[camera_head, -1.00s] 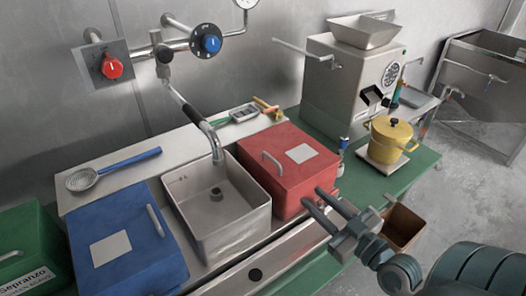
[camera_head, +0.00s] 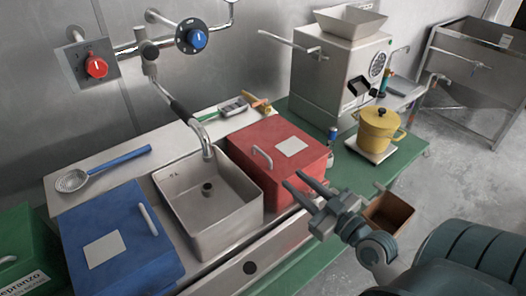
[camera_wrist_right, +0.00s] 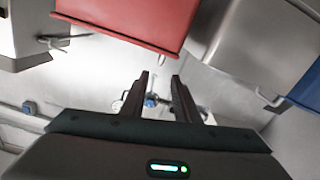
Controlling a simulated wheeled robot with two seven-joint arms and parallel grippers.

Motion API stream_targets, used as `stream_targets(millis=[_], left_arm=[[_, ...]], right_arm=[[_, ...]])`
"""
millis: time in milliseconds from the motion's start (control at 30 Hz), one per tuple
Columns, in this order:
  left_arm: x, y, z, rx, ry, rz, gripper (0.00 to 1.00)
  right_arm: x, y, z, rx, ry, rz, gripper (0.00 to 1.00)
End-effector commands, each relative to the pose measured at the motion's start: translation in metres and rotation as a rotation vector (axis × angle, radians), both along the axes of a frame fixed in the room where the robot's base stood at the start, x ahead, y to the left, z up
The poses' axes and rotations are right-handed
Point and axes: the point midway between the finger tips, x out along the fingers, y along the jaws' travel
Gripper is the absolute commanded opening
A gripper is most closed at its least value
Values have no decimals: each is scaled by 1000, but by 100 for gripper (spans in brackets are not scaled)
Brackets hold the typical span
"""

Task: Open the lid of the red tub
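The red tub (camera_head: 265,180) stands right of the sink in the head view, and its red lid (camera_head: 305,166) lies flat and closed on top. A grey bar handle (camera_head: 262,157) sits on the lid's left part, beside a pale label. My right gripper (camera_head: 292,185) is open and empty in front of the tub's near right side, apart from the handle. In the right wrist view the two fingers (camera_wrist_right: 160,80) are spread with nothing between them, and the red tub (camera_wrist_right: 130,18) shows beyond them at the top. My left gripper is not in view.
The steel sink (camera_head: 232,222) with its faucet (camera_head: 208,148) is left of the tub. A blue tub (camera_head: 150,262) stands further left. A grinder (camera_head: 330,85) and yellow pot (camera_head: 378,128) are behind and right. A brown box (camera_head: 392,213) is near my right arm.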

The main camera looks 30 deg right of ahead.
Motion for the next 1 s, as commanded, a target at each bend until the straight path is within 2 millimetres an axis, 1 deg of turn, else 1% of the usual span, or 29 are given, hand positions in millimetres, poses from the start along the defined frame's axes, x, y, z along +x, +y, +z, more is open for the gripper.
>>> stream_targets(millis=[33, 367, 700, 900, 1000], left_arm=[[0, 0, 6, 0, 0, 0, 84], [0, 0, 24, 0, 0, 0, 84], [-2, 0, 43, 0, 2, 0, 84], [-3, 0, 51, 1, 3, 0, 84], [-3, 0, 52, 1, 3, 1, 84]], right_arm=[[7, 0, 3, 3, -1, -1, 28], [55, 4, 3, 4, -1, -1, 28], [108, 9, 3, 4, 0, 0, 28], [133, 10, 2, 2, 1, 0, 28], [140, 11, 1, 3, 1, 0, 28]])
